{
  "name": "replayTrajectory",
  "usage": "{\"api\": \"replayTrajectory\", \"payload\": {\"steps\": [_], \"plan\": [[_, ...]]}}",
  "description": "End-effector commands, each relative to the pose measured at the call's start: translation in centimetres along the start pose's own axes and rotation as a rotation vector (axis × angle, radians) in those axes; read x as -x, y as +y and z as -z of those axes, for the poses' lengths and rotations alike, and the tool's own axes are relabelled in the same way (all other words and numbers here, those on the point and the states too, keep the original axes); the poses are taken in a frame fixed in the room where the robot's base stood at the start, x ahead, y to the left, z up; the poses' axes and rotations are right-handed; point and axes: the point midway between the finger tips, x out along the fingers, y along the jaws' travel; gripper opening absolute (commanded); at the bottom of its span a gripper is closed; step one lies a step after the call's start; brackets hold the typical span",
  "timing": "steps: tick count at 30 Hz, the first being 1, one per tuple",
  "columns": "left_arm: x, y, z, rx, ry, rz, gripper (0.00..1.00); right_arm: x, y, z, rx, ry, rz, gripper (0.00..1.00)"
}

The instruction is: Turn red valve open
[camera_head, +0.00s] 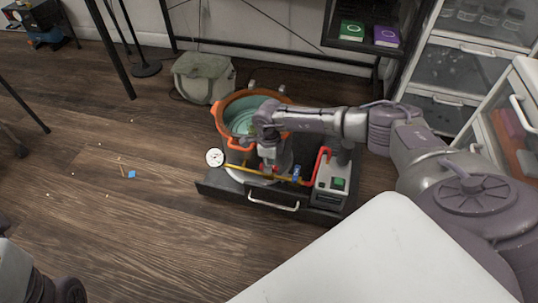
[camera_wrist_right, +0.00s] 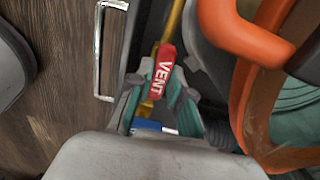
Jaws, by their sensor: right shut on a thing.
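The red valve handle, marked VENT (camera_wrist_right: 160,72), sits on a yellow pipe in the right wrist view. My right gripper (camera_wrist_right: 158,92) is shut on this handle, with a teal-padded finger on either side of it. In the head view my right gripper (camera_head: 267,160) reaches down from the right arm to the yellow pipe (camera_head: 240,170) of the machine. The valve body under the handle is hidden. My left gripper is not in view; only a part of my left arm shows at the lower left.
A blue handle (camera_head: 296,173) is beside the gripper on the same pipe. A white gauge (camera_head: 215,157) is at the pipe's left end. An orange-rimmed teal tub (camera_head: 227,107) stands behind, and a control box with a green button (camera_head: 338,184) at the right. The floor at left is mostly clear.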

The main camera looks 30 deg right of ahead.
Motion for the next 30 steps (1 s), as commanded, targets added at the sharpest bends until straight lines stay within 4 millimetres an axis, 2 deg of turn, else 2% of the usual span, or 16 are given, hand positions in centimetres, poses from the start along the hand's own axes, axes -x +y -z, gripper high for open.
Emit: {"api": "replayTrajectory", "payload": {"steps": [2,3,6,7,15,19,23,30], "plan": [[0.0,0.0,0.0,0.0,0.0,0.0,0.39,0.0,0.0,0.0,0.003,0.0,0.001,0.0],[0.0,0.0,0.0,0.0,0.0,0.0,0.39,0.0,0.0,0.0,0.003,0.0,0.001,0.25],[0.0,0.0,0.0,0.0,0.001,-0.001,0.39,0.0,0.0,0.0,0.002,0.0,0.001,0.42],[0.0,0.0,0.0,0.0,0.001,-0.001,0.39,0.0,0.0,0.0,0.002,0.0,0.001,0.44],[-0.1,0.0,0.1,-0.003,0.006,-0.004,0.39,0.1,0.0,0.0,0.001,0.0,0.0,0.44],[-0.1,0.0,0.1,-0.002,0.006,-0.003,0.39,1.0,-0.1,0.0,0.0,-0.001,0.001,0.44],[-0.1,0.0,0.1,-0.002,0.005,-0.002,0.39,3.2,-0.1,-0.1,0.002,-0.003,0.002,0.44],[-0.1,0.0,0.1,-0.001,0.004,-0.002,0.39,8.4,-0.1,-0.1,0.001,-0.004,0.002,0.44]]}}
